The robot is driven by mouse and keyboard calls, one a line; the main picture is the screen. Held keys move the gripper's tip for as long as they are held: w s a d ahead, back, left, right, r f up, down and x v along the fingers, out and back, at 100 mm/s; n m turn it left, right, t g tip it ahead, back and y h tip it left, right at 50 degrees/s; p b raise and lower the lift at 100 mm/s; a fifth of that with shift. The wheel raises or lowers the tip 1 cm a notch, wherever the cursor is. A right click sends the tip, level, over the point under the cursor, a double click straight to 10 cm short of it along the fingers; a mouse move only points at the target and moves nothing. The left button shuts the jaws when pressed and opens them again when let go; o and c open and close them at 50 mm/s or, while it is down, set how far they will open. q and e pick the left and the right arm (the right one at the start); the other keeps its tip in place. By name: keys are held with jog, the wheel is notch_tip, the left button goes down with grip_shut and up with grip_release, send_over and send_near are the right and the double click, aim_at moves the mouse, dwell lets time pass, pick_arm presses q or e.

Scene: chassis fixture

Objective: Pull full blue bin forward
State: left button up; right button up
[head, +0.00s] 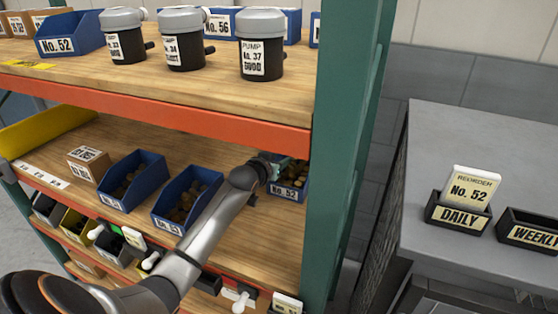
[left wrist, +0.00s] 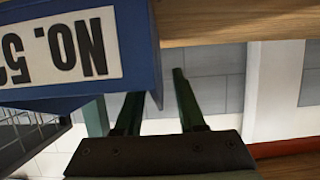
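A blue bin labelled No. 52 (head: 288,192) stands at the right end of the lower shelf, beside the green post. In the left wrist view the bin (left wrist: 135,40) is upside down at upper left. My left gripper's fingers (left wrist: 158,112) are spread apart there, one partly behind the bin's edge, the other clear of it. I cannot tell whether they touch the bin. My right gripper is not in view.
Blue bins with brown contents, one at middle (head: 187,198) and one at left (head: 132,180), stand on the same shelf, with a cardboard box (head: 88,163). The green post (head: 340,150) closes the right side. A grey cabinet (head: 470,130) holds a No. 52 reorder card (head: 471,190).

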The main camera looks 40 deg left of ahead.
pick_arm(q)
grip_shut()
dwell(1.2)
